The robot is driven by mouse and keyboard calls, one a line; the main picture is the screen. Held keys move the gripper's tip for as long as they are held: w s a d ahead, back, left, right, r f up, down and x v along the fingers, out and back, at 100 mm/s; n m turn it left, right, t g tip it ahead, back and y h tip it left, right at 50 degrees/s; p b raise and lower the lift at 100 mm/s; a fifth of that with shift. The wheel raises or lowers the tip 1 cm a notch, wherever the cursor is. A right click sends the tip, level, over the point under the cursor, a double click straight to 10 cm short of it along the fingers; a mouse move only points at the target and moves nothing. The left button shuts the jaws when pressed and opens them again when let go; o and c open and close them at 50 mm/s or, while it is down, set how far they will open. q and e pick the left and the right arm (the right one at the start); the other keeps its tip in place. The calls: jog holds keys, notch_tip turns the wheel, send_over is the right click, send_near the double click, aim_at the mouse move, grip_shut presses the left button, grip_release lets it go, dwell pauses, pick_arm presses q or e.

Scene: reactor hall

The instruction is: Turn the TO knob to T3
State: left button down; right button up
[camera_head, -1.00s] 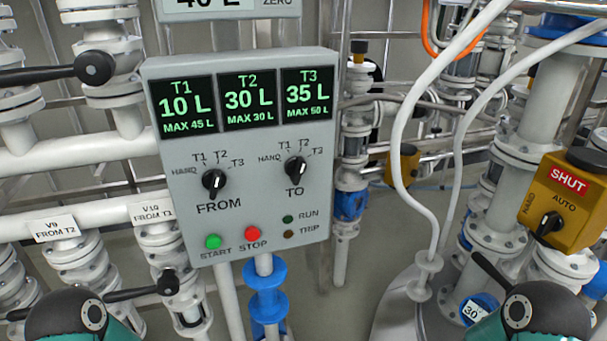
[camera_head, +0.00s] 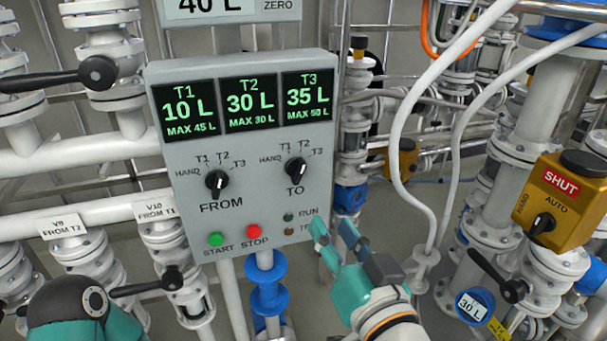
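The TO knob (camera_head: 295,171) is a black knob on the right of the grey control panel (camera_head: 265,212), with HAND, T1, T2 and T3 marked around it. Its pale mark seems to lie toward the upper right, but I cannot tell which label it points at. The similar FROM knob (camera_head: 216,183) is to its left. My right gripper (camera_head: 333,226) is in front of the panel's lower right corner, below and right of the TO knob. Its fingers are apart with nothing between them; one partly covers the TRIP label. Only part of my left arm shows; its gripper is out of view.
The panel's screens (camera_head: 250,103) read T1 10 L, T2 30 L and T3 35 L. A green START button (camera_head: 215,239) and red STOP button (camera_head: 253,232) sit low on the panel. A yellow SHUT box (camera_head: 560,205) and white hoses (camera_head: 404,125) stand to the right.

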aim_at(302, 176)
jog(key=p+x, duration=0.2)
jog(key=x, duration=1.3)
jog(key=shift+w+a+f, duration=0.1)
jog(key=shift+w+f, duration=0.05)
jog(key=shift+w, duration=0.2)
grip_shut()
